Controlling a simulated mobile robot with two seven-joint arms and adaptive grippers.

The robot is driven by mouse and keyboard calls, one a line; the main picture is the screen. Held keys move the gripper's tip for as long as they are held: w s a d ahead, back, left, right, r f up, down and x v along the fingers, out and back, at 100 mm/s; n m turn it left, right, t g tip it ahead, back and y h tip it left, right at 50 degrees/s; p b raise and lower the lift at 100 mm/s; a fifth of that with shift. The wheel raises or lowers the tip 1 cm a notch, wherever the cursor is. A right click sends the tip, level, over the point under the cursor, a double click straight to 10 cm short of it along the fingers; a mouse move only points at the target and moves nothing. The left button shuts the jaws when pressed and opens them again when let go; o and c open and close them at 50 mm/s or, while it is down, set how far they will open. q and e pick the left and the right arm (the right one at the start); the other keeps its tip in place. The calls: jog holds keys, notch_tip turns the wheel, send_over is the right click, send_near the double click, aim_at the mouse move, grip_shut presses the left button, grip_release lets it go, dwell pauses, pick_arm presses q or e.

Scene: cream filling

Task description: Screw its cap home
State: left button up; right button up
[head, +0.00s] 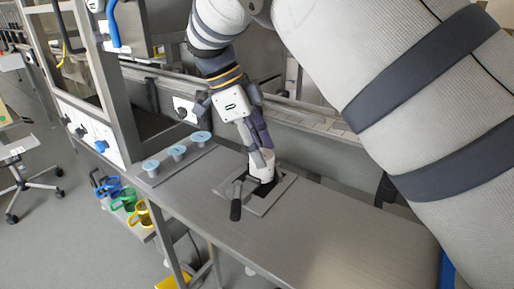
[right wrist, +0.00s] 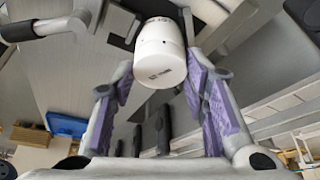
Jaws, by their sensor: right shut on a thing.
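A white container with a white cap (head: 263,168) stands upright in a dark clamp fixture on the bench. In the right wrist view the white rounded cap (right wrist: 160,52) lies between the purple-padded fingers, and a seam shows behind it. My right gripper (head: 258,156) comes down from above and is shut on the cap. The fingers hide part of the container in the head view. The fixture's dark handle (head: 236,206) sticks out to the front left; it also shows in the right wrist view (right wrist: 22,31). My left gripper is not in view.
Several light-blue discs on stands (head: 177,152) are in a row on a plate left of the fixture. The bench top (head: 330,225) right of the fixture is clear. A low wall runs behind.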

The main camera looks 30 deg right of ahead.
jog(key=shift+f, duration=0.1)
jog(key=shift+d+f+m+g+b, duration=0.1)
jog(key=shift+m+g+b, duration=0.2)
jog(key=shift+m, duration=0.6)
jog(key=m+y, duration=0.1)
jog(key=m, duration=0.2)
jog(key=shift+w+g+b, duration=0.1)
jog(key=shift+g+b, duration=0.2)
jog(key=shift+b, duration=0.1)
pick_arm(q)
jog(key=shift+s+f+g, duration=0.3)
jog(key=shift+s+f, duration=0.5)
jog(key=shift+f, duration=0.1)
pick_arm(e)
jog(key=shift+m+y, duration=0.4)
jog(key=shift+m, duration=0.1)
